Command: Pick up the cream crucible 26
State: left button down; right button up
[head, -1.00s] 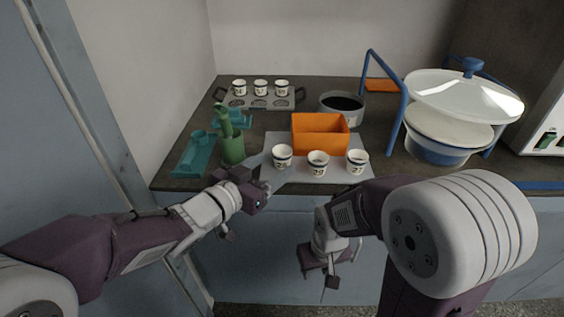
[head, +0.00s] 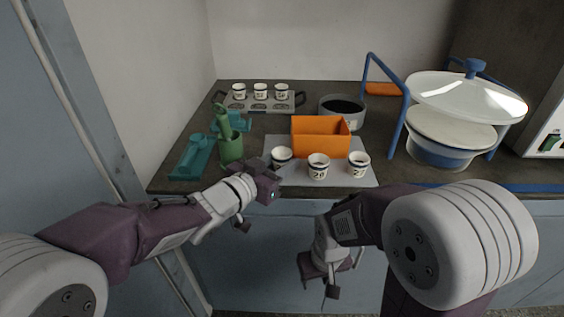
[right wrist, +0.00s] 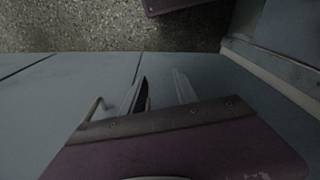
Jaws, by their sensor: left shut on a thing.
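Three cream crucibles stand in a front row on a grey mat (head: 366,178): a left one (head: 281,155), a middle one (head: 318,167) and a right one (head: 359,164). Their printed numbers are too small to read surely, so I cannot tell which is 26. My left gripper (head: 275,168) is shut on the left crucible and hides its lower front and label. My right gripper (head: 325,276) is low in front of the cabinet, away from the crucibles. In the right wrist view its fingers (right wrist: 161,92) are apart with nothing between them.
An orange box (head: 320,140) stands right behind the row. A green holder (head: 231,146) and teal stand (head: 192,157) are left. A rack (head: 260,103) holds three more crucibles behind. A dark-filled pan (head: 342,112) and large white-lidded sieve shaker (head: 440,150) stand right.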

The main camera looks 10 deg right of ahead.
pick_arm(q)
notch_tip(320, 180, up, 28)
jog(key=p, duration=1.8)
jog(key=shift+p, duration=0.4)
